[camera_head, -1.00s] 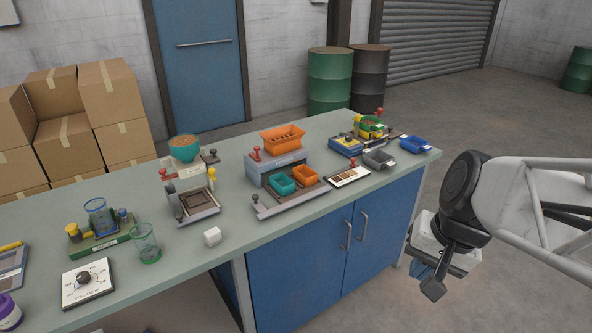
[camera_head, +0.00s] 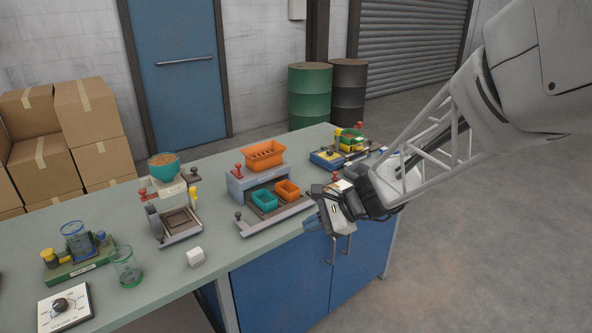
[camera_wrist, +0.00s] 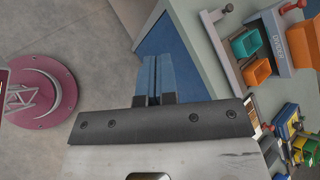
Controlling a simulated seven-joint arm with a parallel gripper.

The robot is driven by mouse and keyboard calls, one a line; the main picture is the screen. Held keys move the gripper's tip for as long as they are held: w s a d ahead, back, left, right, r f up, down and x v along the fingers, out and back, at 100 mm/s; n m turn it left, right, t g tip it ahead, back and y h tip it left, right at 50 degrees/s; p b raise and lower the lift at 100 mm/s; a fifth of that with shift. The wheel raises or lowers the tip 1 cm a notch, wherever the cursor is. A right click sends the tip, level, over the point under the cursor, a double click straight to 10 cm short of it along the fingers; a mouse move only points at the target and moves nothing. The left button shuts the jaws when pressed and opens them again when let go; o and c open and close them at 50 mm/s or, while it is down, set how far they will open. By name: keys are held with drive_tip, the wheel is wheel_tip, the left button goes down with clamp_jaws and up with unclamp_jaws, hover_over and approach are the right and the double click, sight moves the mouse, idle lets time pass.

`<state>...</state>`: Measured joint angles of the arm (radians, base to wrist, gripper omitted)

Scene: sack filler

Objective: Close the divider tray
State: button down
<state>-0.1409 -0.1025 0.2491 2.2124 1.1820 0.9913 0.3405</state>
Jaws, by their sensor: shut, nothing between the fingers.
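The divider tray (camera_head: 262,224) is a grey sliding tray standing out from the front of a blue-grey housing (camera_head: 262,178) on the bench. It holds a teal bin (camera_head: 264,200) and an orange bin (camera_head: 288,190). A dark knob (camera_head: 238,215) stands at its left front corner. In the wrist view the tray (camera_wrist: 229,55) is at the upper right, with its bins. My gripper (camera_head: 312,223) is at the bench's front edge, right of the tray and apart from it. In the wrist view its blue fingers (camera_wrist: 152,80) are together and empty.
An orange basket (camera_head: 263,154) sits on top of the housing beside a red knob (camera_head: 239,170). A white cube (camera_head: 195,257) lies left of the tray near the edge. A blue-based yellow and green device (camera_head: 342,150) stands behind my arm.

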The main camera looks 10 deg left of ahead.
drive_tip(key=w+a+f+m+t+y, duration=0.1)
drive_tip(key=w+a+f+m+t, duration=0.1)
drive_tip(key=w+a+f+m, duration=0.3)
drive_tip(key=w+a+f+m+t+y, duration=0.2)
drive_tip(key=w+a+f+m, duration=0.2)
drive_tip(key=w+f, duration=0.3)
drive_tip(key=w+m, duration=0.1)
drive_tip(key=w, duration=0.3)
drive_tip(key=shift+a+f, duration=0.15)
drive_tip(key=shift+a, duration=0.2)
drive_tip(key=shift+w+a, duration=0.15)
drive_tip(key=x, duration=1.1)
drive_tip(key=shift+a+r, duration=0.25)
drive_tip(key=shift+r, duration=0.05)
drive_tip(key=shift+w+a, duration=0.2)
drive_tip(key=shift+a, duration=0.35)
drive_tip(key=shift+w+a, duration=0.2)
drive_tip(key=shift+a, duration=0.35)
